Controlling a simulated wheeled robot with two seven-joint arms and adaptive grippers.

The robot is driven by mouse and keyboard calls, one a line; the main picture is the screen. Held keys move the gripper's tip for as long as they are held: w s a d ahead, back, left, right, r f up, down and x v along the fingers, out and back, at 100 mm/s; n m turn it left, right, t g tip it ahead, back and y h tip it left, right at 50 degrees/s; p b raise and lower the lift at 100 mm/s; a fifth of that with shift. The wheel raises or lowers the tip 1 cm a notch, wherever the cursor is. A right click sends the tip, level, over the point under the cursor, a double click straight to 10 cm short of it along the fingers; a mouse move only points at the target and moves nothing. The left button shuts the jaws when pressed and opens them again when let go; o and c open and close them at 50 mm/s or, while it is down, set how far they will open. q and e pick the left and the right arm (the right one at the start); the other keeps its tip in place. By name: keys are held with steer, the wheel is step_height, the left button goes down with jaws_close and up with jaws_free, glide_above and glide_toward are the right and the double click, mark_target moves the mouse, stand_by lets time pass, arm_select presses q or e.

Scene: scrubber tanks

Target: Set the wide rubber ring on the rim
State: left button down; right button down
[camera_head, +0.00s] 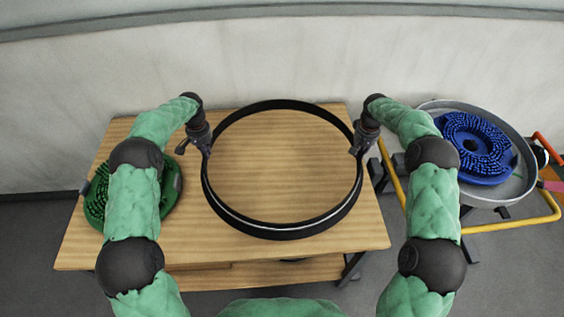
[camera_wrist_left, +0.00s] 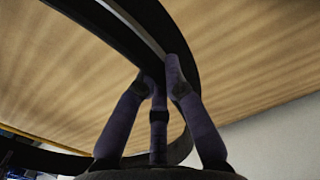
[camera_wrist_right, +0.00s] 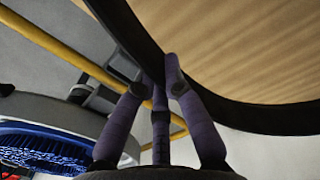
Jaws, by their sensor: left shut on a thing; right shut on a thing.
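The wide rubber ring (camera_head: 283,231) is a large black hoop with a lighter inner band, seen over the wooden table. My left gripper (camera_head: 206,150) is shut on its left side. My right gripper (camera_head: 358,148) is shut on its right side. The ring looks roughly level; how far it is above the table top I cannot tell. In the left wrist view the fingers close on the ring's black wall (camera_wrist_left: 110,35). In the right wrist view the fingers close on its wall (camera_wrist_right: 128,28). A round grey tank (camera_head: 512,190) with a raised rim stands at the right.
The wooden table (camera_head: 90,245) is otherwise bare except for a green round brush (camera_head: 98,205) at its left. A blue brush (camera_head: 478,150) lies in the grey tank. A yellow rail (camera_head: 500,227) runs around the tank's stand. A pale wall (camera_head: 290,55) is behind.

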steer(key=shift+r+p, duration=2.3)
steer(key=shift+r, duration=0.35)
steer(key=shift+f, duration=0.1)
